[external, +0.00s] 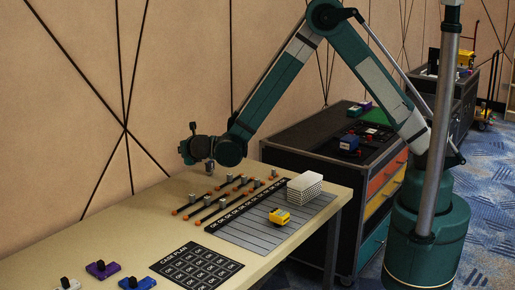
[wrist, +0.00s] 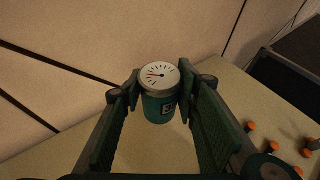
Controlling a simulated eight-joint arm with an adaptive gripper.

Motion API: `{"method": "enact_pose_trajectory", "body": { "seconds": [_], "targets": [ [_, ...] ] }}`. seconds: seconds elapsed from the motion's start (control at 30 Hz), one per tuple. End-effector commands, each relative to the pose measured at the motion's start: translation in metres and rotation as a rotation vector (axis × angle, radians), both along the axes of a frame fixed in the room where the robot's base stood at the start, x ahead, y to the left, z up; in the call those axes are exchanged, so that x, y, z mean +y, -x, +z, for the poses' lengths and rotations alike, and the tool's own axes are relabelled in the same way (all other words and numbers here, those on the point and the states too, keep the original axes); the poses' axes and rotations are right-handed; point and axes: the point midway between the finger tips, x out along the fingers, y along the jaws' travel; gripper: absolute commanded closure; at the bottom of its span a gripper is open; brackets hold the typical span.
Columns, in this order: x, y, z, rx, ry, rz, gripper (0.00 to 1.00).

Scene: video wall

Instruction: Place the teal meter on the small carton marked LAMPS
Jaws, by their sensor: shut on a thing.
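The teal meter (wrist: 157,104) is a short teal cylinder with a white round dial on top and a small dark label on its side. In the wrist view, my gripper (wrist: 158,84) is shut on it, one finger on each side. The meter appears upright above the table. In the external view, my gripper (external: 195,149) is over the far part of the table, near the wall; the meter cannot be made out there. I cannot make out a carton marked LAMPS in either view.
A dark drawer cabinet (external: 300,142) stands behind.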

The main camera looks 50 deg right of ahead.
Motion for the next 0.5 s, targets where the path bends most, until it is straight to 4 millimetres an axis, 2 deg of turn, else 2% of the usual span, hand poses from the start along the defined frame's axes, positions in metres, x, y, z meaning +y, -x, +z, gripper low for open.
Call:
{"method": "enact_pose_trajectory", "body": {
  "seconds": [0.33,0.5],
  "targets": [
    [-0.0004,0.0000,0.0001,0.000,0.000,-0.001,0.84],
    [-0.0092,0.0001,0.0012,0.000,0.000,-0.013,0.84]
  ]
}}
